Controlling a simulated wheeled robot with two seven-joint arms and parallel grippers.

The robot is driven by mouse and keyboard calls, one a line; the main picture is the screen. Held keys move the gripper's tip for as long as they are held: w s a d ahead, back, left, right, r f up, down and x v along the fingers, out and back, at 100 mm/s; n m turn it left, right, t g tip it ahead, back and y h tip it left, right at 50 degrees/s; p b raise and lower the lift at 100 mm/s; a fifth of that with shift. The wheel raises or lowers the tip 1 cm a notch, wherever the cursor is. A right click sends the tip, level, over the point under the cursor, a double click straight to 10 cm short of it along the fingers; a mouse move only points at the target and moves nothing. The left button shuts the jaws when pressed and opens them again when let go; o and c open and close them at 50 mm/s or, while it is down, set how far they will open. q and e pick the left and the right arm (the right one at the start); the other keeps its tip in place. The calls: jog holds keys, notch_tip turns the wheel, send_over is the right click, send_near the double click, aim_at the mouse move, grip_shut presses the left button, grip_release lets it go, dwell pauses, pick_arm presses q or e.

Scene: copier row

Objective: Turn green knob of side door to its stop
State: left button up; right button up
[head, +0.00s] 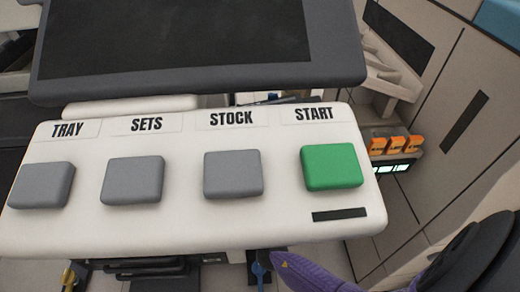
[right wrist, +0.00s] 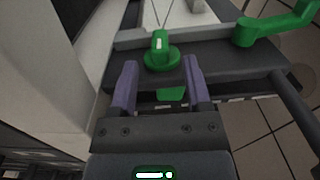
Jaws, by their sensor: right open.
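The green knob (right wrist: 160,52) shows in the right wrist view, on a dark grey and light grey part of the machine. It is round with a raised grip bar that has a white mark. My right gripper (right wrist: 161,72) is open, with its purple fingers spread left and right just short of the knob. I cannot tell how far the tips are from it in depth. Part of my right gripper (head: 312,276) also shows in purple at the bottom of the head view; the knob is not visible there. My left gripper is not in view.
A green lever (right wrist: 275,25) sits right of the knob, and a green piece (right wrist: 171,94) shows between the fingers. The head view shows a white control panel (head: 200,235) with grey buttons and a green START button (head: 332,167), below a dark screen (head: 190,40).

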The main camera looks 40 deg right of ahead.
jog(key=x, duration=0.3)
jog(key=shift+f+b, duration=0.2)
jog(key=shift+b, duration=0.2)
jog(key=shift+w+d+r, duration=0.2)
jog(key=shift+w+d, duration=0.1)
jog(key=shift+w, duration=0.1)
grip_shut()
